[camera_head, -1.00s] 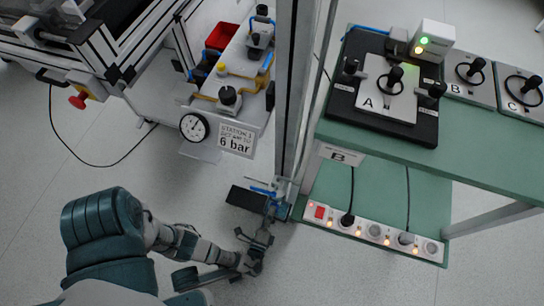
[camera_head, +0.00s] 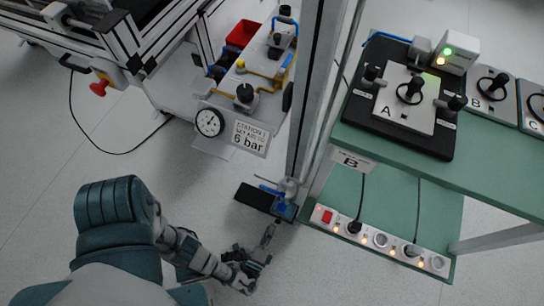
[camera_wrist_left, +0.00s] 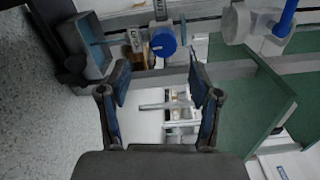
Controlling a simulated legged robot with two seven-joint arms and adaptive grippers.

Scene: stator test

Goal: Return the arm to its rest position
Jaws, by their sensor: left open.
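My left arm comes in from the lower left of the head view, and its gripper (camera_head: 258,262) hangs low over the floor. It is below the blue fitting (camera_head: 285,206) at the foot of the grey post and apart from it. In the left wrist view the two fingers of the gripper (camera_wrist_left: 160,95) stand wide apart with nothing held between them. Beyond them a blue round knob (camera_wrist_left: 163,42) shows. My right gripper is in neither view.
A grey post (camera_head: 318,90) stands close above the gripper. Right of it is a green bench (camera_head: 430,155) with plate A (camera_head: 405,97) on top and a power strip (camera_head: 380,240) below. A pressure gauge (camera_head: 209,122) is at the left. Floor is free lower right.

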